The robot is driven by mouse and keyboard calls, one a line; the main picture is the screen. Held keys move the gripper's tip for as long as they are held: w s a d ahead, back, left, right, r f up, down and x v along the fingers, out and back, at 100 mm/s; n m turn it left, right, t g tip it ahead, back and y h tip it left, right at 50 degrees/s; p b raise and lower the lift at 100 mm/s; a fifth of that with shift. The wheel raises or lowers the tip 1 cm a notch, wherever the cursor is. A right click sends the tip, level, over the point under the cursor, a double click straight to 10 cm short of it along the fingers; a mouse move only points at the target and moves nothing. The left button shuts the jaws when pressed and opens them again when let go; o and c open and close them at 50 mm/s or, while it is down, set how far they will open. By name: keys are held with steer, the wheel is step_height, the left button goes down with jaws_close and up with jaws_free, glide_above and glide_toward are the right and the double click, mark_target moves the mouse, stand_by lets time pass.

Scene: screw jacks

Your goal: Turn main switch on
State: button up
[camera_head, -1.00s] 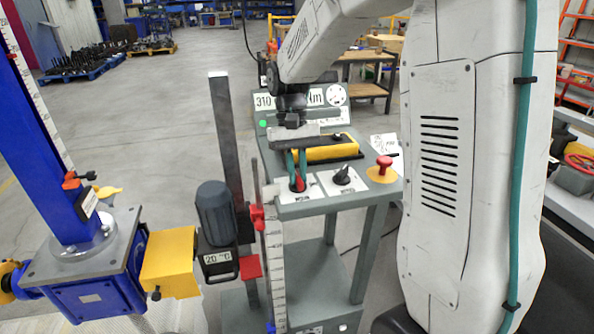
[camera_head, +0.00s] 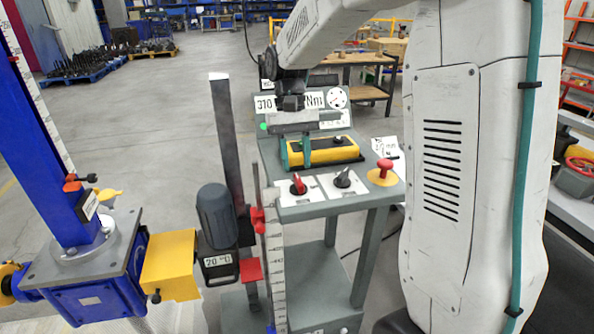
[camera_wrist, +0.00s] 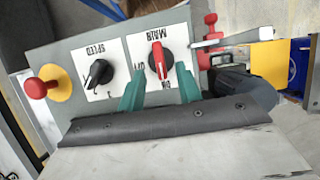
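The main switch (camera_head: 298,184) is a red knob on a white plate at the front left of the grey control panel. In the wrist view the red knob (camera_wrist: 159,60) shows with its MAIN, ON and OFF lettering upside down. Its handle lies nearly upright in that picture, its lower end toward ON. My gripper (camera_head: 296,163) is above and behind the switch in the head view, pointing down. In the wrist view my gripper (camera_wrist: 160,80) has its two teal fingers apart, with nothing held between them. The fingers look clear of the knob.
Beside the switch are a black speed knob (camera_head: 343,179) and a red emergency button (camera_head: 384,167) on yellow. A yellow box (camera_head: 322,153) lies behind. A green lamp (camera_head: 264,127) is lit. Jack screws and a motor (camera_head: 217,214) stand left.

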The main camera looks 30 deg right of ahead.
steer(key=v, duration=0.4)
stand_by(0.4)
steer(key=shift+s+f, duration=0.7)
steer(key=shift+f, duration=0.25)
steer(key=s+a+r+n+t, duration=0.1)
steer(key=s+a+t, duration=0.1)
steer(key=s, duration=1)
steer(key=s+a+r+n+t+h, duration=0.1)
steer(key=s+a+n+t, duration=0.1)
steer(key=s, duration=1)
steer(key=shift+s+a+t, duration=0.35)
steer(key=shift+a+t, duration=0.2)
steer(key=shift+t, duration=0.25)
